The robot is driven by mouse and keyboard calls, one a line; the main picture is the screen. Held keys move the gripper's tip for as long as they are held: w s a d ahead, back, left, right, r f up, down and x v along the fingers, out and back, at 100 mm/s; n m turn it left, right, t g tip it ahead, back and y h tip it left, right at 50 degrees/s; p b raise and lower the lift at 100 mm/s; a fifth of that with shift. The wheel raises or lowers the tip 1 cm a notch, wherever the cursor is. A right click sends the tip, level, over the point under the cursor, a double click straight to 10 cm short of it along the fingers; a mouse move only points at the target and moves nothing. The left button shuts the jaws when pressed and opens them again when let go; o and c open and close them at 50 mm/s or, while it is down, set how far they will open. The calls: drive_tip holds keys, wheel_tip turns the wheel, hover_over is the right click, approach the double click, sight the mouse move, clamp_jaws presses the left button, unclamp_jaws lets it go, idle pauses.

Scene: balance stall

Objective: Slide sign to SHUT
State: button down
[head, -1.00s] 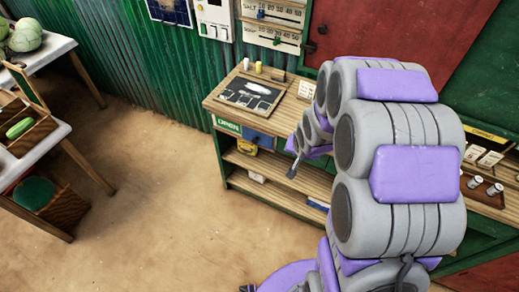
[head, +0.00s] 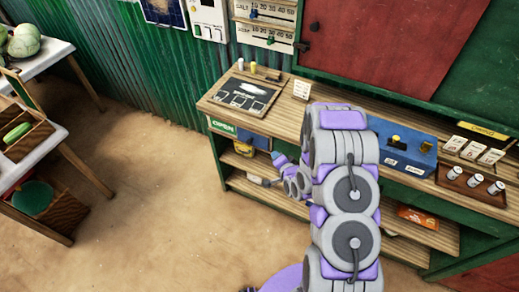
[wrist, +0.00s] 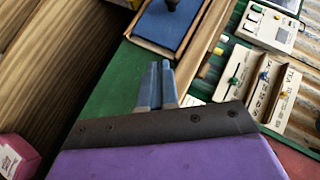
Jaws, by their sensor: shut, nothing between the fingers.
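The sign on the counter's front edge reads OPEN (head: 223,126) in the head view. A blue panel (head: 252,138) sits just right of that word, partly behind my arm. The wrist view shows a wood-framed blue panel (wrist: 178,30) with a dark knob (wrist: 183,4) at the top; I cannot tell for certain that it is the same panel. My gripper (head: 266,182) is in front of the counter, below and right of the word. In the wrist view its fingers (wrist: 160,66) are together and empty, just below the frame, with no clear contact.
A slate board (head: 245,93) and a small card (head: 302,89) lie on the counter. A blue box (head: 405,150) and a tray of jars (head: 470,186) stand to the right. Produce tables (head: 40,55) are at left. The floor between is clear.

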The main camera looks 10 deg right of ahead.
drive_tip(key=s+a+f+m+t, duration=0.1)
drive_tip(key=a+f+m+t, duration=0.1)
drive_tip(key=a+f, duration=0.15)
drive_tip(key=m+t+b, duration=0.1)
drive_tip(key=m+b, duration=0.1)
drive_tip(key=b, duration=0.1)
approach(251, 140)
drive_tip(key=d, duration=0.4)
drive_tip(key=shift+w+a+f+b, duration=0.25)
drive_tip(key=shift+w+a, duration=0.35)
drive_tip(key=shift+w, duration=0.15)
drive_tip(key=shift+w+a+f+b, duration=0.2)
drive_tip(key=shift+w+a+f, duration=0.1)
drive_tip(key=shift+w+a, duration=0.4)
drive_tip(key=shift+w+a+f+b, duration=0.25)
drive_tip(key=shift+w+a, duration=0.25)
drive_tip(key=shift+w, duration=0.3)
